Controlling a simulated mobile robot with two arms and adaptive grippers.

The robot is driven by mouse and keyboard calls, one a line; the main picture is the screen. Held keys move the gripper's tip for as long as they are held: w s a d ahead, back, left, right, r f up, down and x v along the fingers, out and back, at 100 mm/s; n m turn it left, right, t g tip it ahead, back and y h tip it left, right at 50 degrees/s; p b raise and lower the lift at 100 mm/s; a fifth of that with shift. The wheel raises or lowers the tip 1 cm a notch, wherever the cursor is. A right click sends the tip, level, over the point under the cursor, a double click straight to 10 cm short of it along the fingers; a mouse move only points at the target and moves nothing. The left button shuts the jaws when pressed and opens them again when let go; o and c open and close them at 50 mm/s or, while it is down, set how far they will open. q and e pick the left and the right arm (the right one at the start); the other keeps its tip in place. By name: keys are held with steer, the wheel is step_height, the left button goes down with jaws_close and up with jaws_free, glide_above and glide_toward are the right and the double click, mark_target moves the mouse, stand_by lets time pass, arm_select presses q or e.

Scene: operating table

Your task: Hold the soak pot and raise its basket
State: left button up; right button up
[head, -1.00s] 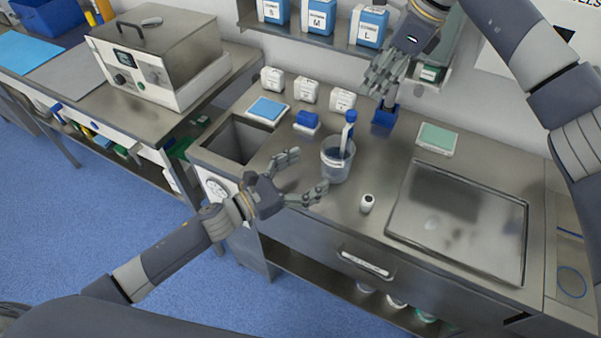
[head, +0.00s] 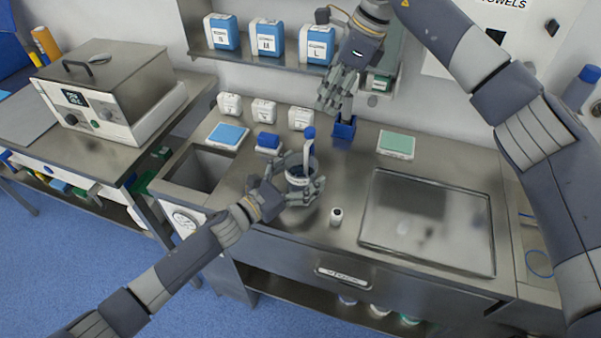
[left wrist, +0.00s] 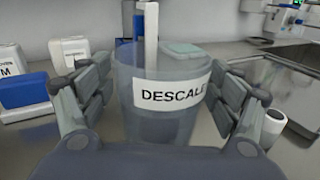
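The soak pot (head: 300,178) is a clear cup standing on the steel counter, and the left wrist view shows its "DESCALE" label (left wrist: 175,92). The basket's upright stem (head: 308,152) with a blue top rises from inside the pot; the basket itself is mostly hidden. My left gripper (head: 296,186) has its fingers on both sides of the pot and appears to press on it; it also shows in the left wrist view (left wrist: 165,100). My right gripper (head: 337,100) hangs above and behind the pot, fingers down, over a blue holder (head: 343,128); its finger gap is unclear.
A sink basin (head: 196,170) lies left of the pot. A small white bottle (head: 336,215) stands in front at right, beside a large steel tray (head: 425,225). A green pad (head: 396,143) and a blue pad (head: 228,134) lie near the back. White containers (head: 264,111) line the wall.

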arm_select(q)
steer(key=c, duration=1.1)
arm_select(e)
steer(key=c, duration=0.4)
steer(key=shift+s+a+f, duration=0.1)
steer(key=shift+f, duration=0.15)
jaws_close()
step_height(320, 180, down, 6)
steer(key=s+y, duration=0.2)
steer(key=y, duration=0.3)
steer(key=s+d+f+m+t+y, duration=0.1)
steer(key=d+f+t+y, duration=0.2)
steer(key=d, duration=0.6)
steer(key=shift+s+f+m+t+y, duration=0.4)
steer(key=shift+f+y, duration=0.4)
steer(key=shift+f, duration=0.05)
